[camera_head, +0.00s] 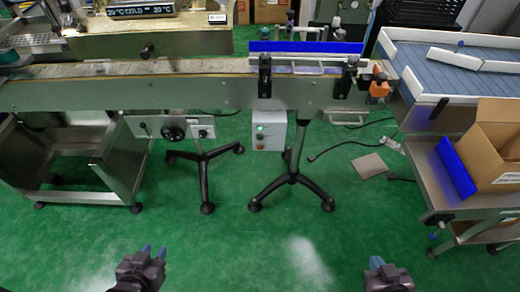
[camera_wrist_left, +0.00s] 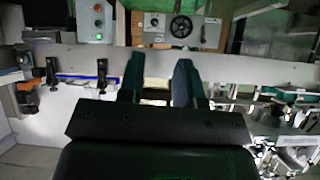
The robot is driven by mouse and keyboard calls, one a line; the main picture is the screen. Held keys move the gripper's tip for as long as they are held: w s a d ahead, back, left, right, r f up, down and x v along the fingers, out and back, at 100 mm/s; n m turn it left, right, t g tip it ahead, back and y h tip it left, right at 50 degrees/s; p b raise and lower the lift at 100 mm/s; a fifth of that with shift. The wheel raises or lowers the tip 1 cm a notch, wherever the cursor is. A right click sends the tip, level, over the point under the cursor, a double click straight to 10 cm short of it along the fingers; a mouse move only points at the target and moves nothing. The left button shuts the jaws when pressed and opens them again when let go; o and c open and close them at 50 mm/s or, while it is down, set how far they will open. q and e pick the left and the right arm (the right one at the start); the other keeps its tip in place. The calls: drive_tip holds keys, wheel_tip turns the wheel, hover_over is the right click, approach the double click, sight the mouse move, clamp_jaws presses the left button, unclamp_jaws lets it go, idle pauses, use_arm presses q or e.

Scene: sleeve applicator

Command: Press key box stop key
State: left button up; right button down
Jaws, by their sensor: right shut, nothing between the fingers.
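The key box (camera_head: 270,133) is a small grey box hanging under the conveyor, near the middle of the head view. A green light (camera_head: 260,128) glows on its front, with darker small keys below it. The key box also shows in the left wrist view (camera_wrist_left: 95,17), at the top left, apart from the fingers. My left gripper (camera_head: 153,253) is at the bottom left of the head view, well in front of the box, open and empty. My right gripper (camera_head: 376,263) is at the bottom right, shut and empty. Key labels are too small to read.
The long conveyor (camera_head: 210,95) runs across above the key box. A panel with a black knob (camera_head: 173,132) hangs left of it. Black tripod stands (camera_head: 292,180) rise from the green floor. A cardboard box (camera_head: 497,143) sits at right. The near floor is clear.

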use_arm(q)
clamp_jaws()
idle(1.4)
